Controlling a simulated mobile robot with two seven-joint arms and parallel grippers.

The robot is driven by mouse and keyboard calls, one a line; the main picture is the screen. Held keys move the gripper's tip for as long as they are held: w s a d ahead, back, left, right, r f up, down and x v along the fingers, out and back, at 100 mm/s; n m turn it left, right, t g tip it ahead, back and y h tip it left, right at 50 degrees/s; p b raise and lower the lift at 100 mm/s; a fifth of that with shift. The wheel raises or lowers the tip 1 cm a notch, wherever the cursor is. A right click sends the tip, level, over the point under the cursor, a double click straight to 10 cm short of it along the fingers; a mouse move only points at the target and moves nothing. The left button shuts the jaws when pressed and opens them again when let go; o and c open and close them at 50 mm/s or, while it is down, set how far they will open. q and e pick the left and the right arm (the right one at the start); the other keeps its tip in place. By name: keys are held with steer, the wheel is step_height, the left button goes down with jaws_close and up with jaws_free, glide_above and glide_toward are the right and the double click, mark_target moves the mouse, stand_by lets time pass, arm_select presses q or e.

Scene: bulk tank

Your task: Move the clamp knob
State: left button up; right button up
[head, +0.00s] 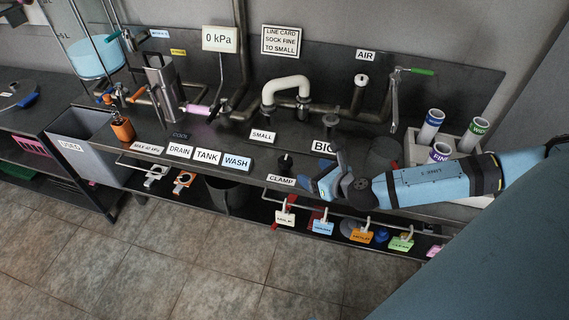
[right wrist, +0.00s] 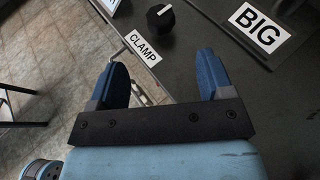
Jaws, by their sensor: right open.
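The clamp knob (head: 285,164) is a small black knob on the dark bench top, just behind the white CLAMP label (head: 282,180). In the right wrist view the knob (right wrist: 160,16) shows a white pointer line and sits ahead of my fingers, near the CLAMP label (right wrist: 142,48). My right gripper (head: 318,182) is just right of the knob in the head view, near the bench's front edge. In the right wrist view its two blue fingers (right wrist: 164,78) are apart with nothing between them. My left gripper is not in view.
The BIG label (head: 324,147) lies right of the knob, and the SMALL label (head: 262,136) behind it. A white bent pipe (head: 286,86) rises at the back. Sock tubes (head: 431,125) stand at the right.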

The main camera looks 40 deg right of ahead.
mark_target(286, 160)
steer(key=shift+w+a+f, duration=0.1)
steer(key=shift+w, duration=0.4)
steer(key=x, duration=1.2)
steer(key=shift+w+f, duration=0.1)
steer(key=shift+f, duration=0.05)
steer(key=c, duration=0.9)
steer(key=shift+c, duration=0.2)
